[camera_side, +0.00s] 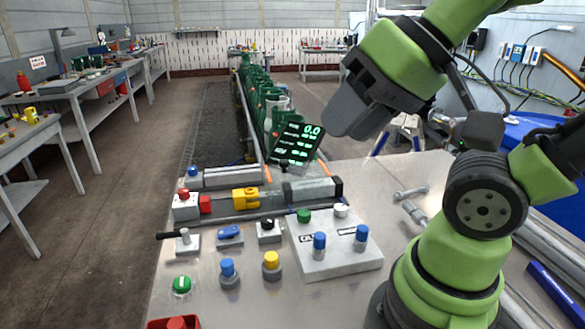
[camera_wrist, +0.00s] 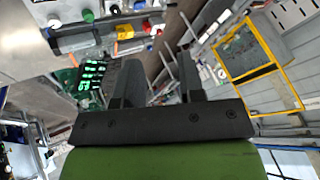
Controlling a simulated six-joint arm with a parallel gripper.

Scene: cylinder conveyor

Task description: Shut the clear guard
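I cannot make out the clear guard for certain in either view; no see-through panel stands out. My gripper (camera_side: 348,118) hangs in the air in the side view, right of the black display with green figures (camera_side: 297,143), touching nothing that I can see. In the wrist view my gripper (camera_wrist: 160,60) shows two dark fingers standing apart with nothing held between them. The display also shows left of the fingers in the wrist view (camera_wrist: 92,75).
A metal bench carries a yellow block (camera_side: 246,198) by a rail, a red button box (camera_side: 185,206), a white plate with blue-topped pegs (camera_side: 340,262), a green button (camera_side: 181,285) and several other knobs. A conveyor with green holders (camera_side: 258,95) runs away behind the display.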

